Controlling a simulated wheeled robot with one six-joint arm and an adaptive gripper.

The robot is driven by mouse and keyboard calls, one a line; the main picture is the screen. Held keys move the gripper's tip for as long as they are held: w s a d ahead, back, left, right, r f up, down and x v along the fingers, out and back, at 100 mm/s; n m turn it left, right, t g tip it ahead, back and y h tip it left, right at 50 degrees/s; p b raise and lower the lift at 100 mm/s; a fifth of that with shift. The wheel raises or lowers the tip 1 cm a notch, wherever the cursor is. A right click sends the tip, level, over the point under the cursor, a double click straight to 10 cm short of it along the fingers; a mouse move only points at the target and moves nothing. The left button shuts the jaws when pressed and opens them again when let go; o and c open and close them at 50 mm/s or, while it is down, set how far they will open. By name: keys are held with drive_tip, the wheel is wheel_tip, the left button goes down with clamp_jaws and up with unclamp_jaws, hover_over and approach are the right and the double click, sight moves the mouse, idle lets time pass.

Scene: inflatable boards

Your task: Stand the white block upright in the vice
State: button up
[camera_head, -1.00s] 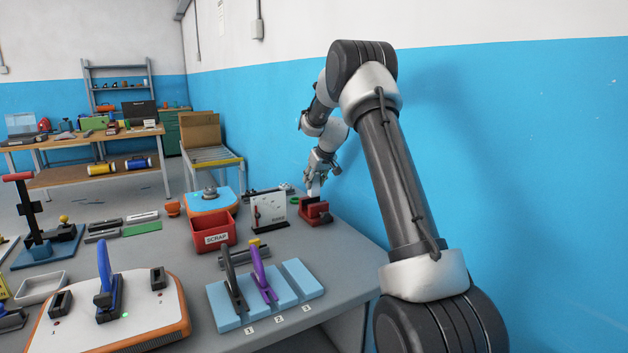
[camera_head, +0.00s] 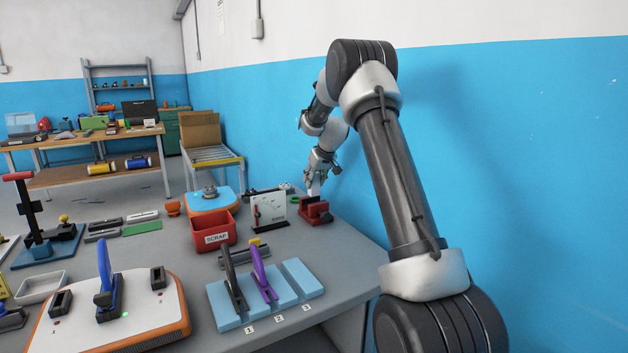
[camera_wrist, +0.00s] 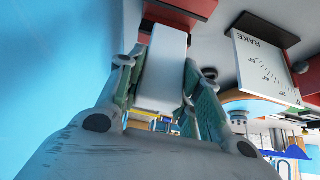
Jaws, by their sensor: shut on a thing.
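The white block (camera_wrist: 160,70) is between the fingers of my gripper (camera_wrist: 157,105) in the wrist view, and the fingers are shut on it. In the head view the block (camera_head: 314,188) shows as a small upright white piece under my gripper (camera_head: 316,182). The red vice (camera_head: 315,211) stands on the bench below it, near the wall. In the wrist view the block's far end meets the red vice (camera_wrist: 185,8) at the top edge. I cannot tell how deep the block sits between the jaws.
A white gauge board marked RAKE (camera_wrist: 268,65) stands beside the vice; it also shows in the head view (camera_head: 270,211). A red SCRAP bin (camera_head: 212,231) stands to its left. A light blue rack (camera_head: 265,294) with two upright tools is nearer. The blue wall (camera_head: 480,150) is close on the right.

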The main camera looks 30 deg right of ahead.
sight(316, 191)
drive_tip(key=shift+f, duration=3.3)
drive_tip(key=o, duration=1.1)
drive_tip(key=v, duration=1.2)
